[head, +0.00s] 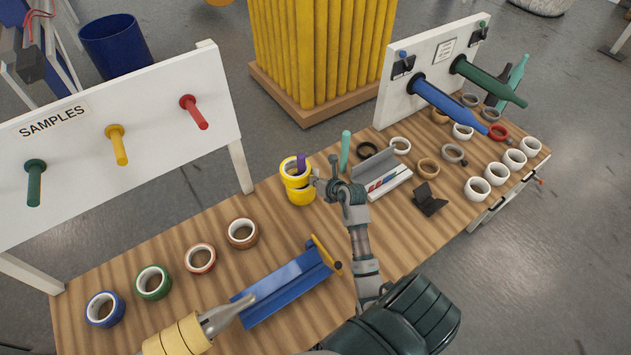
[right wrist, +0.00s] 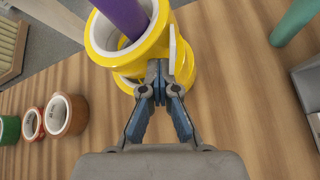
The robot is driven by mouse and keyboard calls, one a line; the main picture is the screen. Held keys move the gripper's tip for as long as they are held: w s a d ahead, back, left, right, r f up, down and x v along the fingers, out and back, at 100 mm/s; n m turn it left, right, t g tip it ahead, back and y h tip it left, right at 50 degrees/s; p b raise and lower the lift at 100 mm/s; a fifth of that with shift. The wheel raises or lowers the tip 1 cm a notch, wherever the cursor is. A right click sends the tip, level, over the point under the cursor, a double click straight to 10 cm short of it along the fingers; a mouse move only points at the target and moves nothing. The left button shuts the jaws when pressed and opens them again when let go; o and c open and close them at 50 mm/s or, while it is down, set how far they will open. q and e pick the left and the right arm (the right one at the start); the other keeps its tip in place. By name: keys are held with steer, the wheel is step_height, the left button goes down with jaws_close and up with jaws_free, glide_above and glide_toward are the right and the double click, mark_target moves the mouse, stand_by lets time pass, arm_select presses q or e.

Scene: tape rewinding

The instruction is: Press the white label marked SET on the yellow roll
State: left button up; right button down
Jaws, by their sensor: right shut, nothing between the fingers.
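Two yellow rolls are stacked on the wooden table; the upper yellow roll (head: 288,178) has a white core with a purple piece standing in it. The upper roll (right wrist: 100,45) also shows in the right wrist view, with a thin white label (right wrist: 172,48) edge-on at its right side. I cannot read any marking on it. My right gripper (head: 319,184) is shut and empty. In the right wrist view its fingertips (right wrist: 158,70) are at the roll's near side, just below the label; whether they touch is unclear. My left gripper is not in view.
A teal rod (head: 346,150) stands behind the gripper, with a grey and white box (head: 388,186) to its right. A blue tray (head: 285,288) lies in front. Several coloured rolls line the left, below the SAMPLES board (head: 75,150). Bare table lies left of the yellow rolls.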

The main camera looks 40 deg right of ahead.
steer(key=shift+a, duration=0.15)
steer(key=c, duration=1.4)
jaws_free()
steer(key=shift+s+r, duration=0.1)
steer(key=v, duration=1.1)
steer(key=shift+s+r, duration=0.15)
steer(key=shift+s, duration=0.15)
